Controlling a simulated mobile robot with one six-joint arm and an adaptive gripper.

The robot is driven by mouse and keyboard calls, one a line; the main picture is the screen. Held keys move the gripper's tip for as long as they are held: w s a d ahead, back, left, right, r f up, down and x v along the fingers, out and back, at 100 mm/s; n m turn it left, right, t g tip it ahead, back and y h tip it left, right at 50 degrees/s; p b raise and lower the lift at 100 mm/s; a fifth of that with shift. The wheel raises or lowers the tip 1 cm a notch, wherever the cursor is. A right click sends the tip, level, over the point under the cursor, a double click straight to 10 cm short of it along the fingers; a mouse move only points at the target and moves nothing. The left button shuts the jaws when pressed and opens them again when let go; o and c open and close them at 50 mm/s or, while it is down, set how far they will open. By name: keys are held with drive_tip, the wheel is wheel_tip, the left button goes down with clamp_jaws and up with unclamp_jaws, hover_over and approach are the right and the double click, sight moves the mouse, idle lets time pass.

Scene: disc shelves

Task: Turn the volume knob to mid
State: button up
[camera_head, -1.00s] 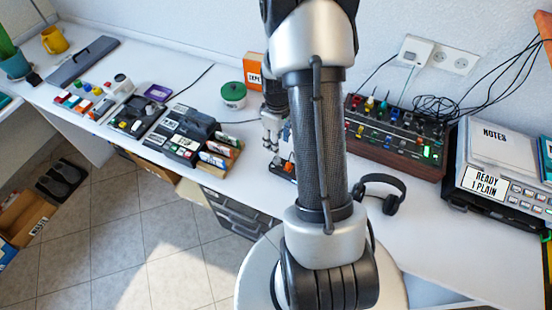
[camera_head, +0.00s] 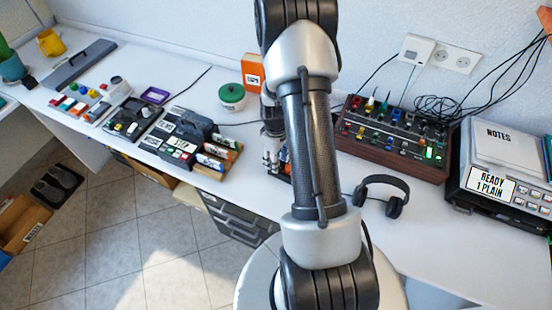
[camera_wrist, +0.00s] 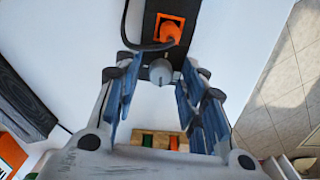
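A grey round knob (camera_wrist: 160,72) sits on a narrow black box (camera_wrist: 153,22) in the wrist view, beside an orange part (camera_wrist: 168,31) with a black cable. My gripper (camera_wrist: 160,68) is open, with one blue-padded finger on each side of the knob. Gaps show between the fingers and the knob, and I cannot see contact. In the head view my gripper (camera_head: 271,163) points down at the desk beside the black box, which is mostly hidden behind my arm. I cannot read the knob's pointer or scale.
A mixer with coloured knobs (camera_head: 393,138) and headphones (camera_head: 384,190) are right of my arm. A green-lidded pot (camera_head: 232,95) and an orange box (camera_head: 253,70) stand behind my gripper. A wooden tray of tubes (camera_head: 217,160) is to the left.

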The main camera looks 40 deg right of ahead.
clamp_jaws()
drive_tip(key=shift+m, duration=0.3)
drive_tip(key=m, duration=0.3)
drive_tip(key=shift+m+p, duration=0.4)
drive_tip(key=shift+m, duration=1.5)
drive_tip(key=shift+o, duration=0.8)
unclamp_jaws()
drive_tip(key=shift+r, duration=0.1)
